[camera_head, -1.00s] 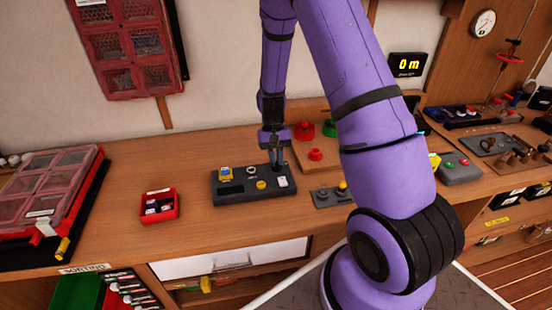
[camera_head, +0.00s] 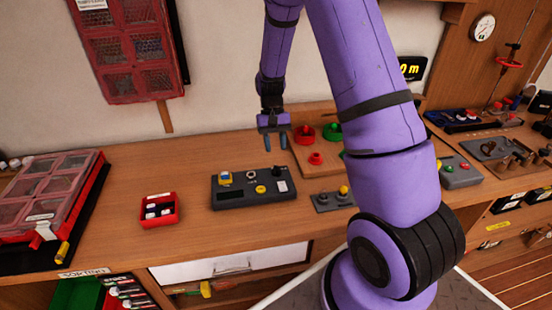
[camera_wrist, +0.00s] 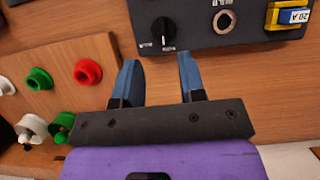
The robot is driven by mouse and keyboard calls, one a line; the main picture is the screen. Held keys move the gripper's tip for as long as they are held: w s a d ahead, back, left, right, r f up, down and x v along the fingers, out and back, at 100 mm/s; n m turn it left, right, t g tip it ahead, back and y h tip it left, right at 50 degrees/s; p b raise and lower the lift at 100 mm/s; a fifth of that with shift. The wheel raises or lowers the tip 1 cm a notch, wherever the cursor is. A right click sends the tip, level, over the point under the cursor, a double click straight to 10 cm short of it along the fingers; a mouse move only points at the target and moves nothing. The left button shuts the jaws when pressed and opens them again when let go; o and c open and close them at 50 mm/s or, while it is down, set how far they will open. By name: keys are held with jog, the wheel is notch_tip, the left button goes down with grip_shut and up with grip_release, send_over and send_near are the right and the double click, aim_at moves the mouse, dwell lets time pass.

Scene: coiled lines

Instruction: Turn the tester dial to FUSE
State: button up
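The dark grey tester (camera_head: 235,195) lies on the wooden bench; it also shows at the top of the wrist view (camera_wrist: 210,40). Its black dial (camera_wrist: 162,34) is at its right end in the head view (camera_head: 280,172), with small white labels beside it that are too blurred to read. Which label the dial points to I cannot tell. My gripper (camera_head: 275,143) is above and behind the tester, apart from the dial. In the wrist view its two blue fingers (camera_wrist: 160,78) are spread with nothing between them.
The tester also carries a metal socket (camera_wrist: 224,21), a yellow-and-blue fuse (camera_wrist: 288,15) and a yellow button (camera_head: 260,189). A wooden board with red and green knobs (camera_head: 316,158) stands behind right. A red bin (camera_head: 160,210) is at left, with clear bench between.

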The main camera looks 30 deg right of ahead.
jog(key=shift+v, duration=2.35)
jog(key=s+a+r+n+t, duration=0.1)
jog(key=s+a+r+t, duration=0.1)
jog(key=s+r, duration=0.35)
jog(key=s+a+r+t+h, duration=0.1)
jog(key=s+a+r, duration=0.1)
jog(key=r, duration=0.6)
jog(key=s+a+r+n+t, duration=0.1)
jog(key=s+a+r+t, duration=0.15)
jog(key=r, duration=0.35)
jog(key=s+a+r+n+t, duration=0.1)
jog(key=s+r+t, duration=0.1)
jog(key=s, duration=0.6)
jog(key=s+a+r+n+t, duration=0.1)
jog(key=s+a+r+t, duration=0.1)
jog(key=s+r, duration=0.3)
jog(key=s, duration=0.4)
jog(key=shift+s+a+h, duration=0.15)
jog(key=shift+s+h, duration=0.05)
jog(key=shift+h, duration=0.2)
